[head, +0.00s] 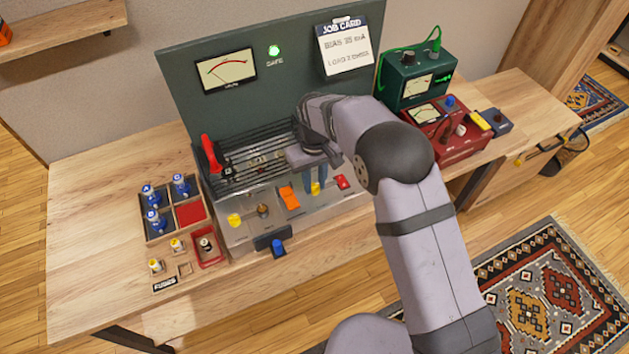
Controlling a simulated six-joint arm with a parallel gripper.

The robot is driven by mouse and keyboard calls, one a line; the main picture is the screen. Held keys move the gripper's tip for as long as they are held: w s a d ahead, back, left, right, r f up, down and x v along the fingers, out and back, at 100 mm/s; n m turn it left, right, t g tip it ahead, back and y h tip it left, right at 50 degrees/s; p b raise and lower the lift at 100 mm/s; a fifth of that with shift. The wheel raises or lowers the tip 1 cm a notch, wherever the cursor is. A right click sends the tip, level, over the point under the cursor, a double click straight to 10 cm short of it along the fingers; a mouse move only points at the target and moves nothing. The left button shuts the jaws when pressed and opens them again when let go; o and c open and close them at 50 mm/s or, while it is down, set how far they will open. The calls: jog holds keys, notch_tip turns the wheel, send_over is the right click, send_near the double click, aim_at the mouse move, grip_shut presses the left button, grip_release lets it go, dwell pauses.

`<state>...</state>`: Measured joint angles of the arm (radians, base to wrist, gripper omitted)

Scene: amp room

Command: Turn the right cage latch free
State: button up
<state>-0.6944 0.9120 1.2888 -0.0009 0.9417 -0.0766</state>
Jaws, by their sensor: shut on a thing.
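The wire cage (248,172) of dark bars stands on the amp chassis in front of the green panel. A yellow latch (234,220) sits at the chassis's front left. A second yellow latch (315,189), the right one, sits at the front right, partly hidden between my fingers. My gripper (315,181) points down there, shut on the right latch. The latch's exact angle is too small to tell.
An orange switch (290,199) and a red part (342,182) flank the gripper closely. A red handle (211,154) stands at the cage's left. A tray of blue-topped tubes (153,196) is left; a red meter box (444,133) is right.

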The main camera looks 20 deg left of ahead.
aim_at(314, 185)
jog(key=shift+r, duration=0.1)
jog(key=o, duration=1)
jog(key=shift+r+b, duration=1)
jog(key=shift+r, duration=2.65)
